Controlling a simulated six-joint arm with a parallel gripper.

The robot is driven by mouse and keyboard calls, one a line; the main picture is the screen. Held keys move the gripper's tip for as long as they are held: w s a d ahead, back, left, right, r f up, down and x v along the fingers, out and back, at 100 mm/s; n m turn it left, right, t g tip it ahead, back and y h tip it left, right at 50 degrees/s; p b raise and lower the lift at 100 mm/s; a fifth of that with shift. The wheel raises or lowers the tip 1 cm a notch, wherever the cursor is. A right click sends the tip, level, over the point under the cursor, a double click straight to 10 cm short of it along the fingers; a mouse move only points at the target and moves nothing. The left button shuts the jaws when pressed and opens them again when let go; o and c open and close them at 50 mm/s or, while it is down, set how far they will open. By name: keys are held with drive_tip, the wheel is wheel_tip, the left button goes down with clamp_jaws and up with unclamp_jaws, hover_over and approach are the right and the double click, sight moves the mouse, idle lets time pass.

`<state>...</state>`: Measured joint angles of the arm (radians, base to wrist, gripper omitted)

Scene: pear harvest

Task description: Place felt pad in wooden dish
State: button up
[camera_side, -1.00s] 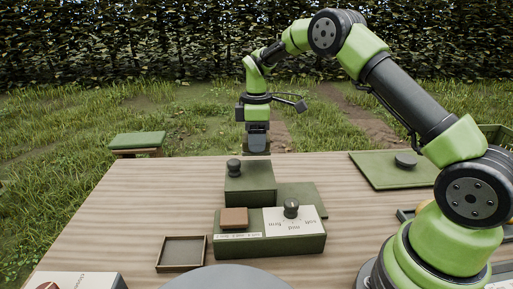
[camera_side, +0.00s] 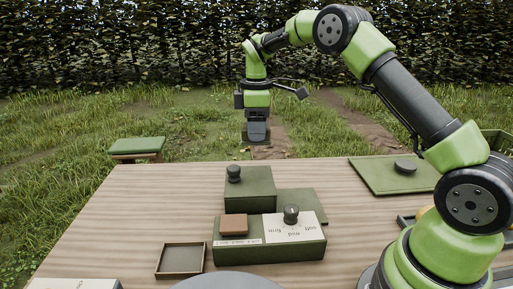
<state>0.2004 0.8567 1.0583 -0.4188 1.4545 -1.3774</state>
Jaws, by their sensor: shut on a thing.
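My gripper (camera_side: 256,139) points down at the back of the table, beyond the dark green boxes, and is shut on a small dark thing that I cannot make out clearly. The wooden dish (camera_side: 181,273), a shallow square with a thin wooden rim and dark floor, sits at the front left of the table and looks empty. A reddish-brown block (camera_side: 234,226) lies on the left part of the low green box; I cannot tell whether it is the felt pad. My gripper is far behind and above the dish.
The low green box (camera_side: 270,246) carries a printed white label and a dark knob (camera_side: 291,214). A taller green box (camera_side: 250,190) with a knob (camera_side: 234,173) stands behind it. A green board (camera_side: 385,182) with a dark round piece lies at the right. The left tabletop (camera_side: 130,215) is mostly clear.

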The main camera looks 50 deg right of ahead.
wheel_tip(320, 180, up, 5)
drive_tip(key=shift+r, duration=0.15)
drive_tip(key=w+a, duration=0.1)
drive_tip(key=a, duration=1.1)
hover_over(183, 260)
wheel_tip(183, 260, down, 18)
drive_tip(key=shift+f, duration=2)
drive_tip(key=o, duration=0.9)
drive_tip(key=shift+f, duration=0.1)
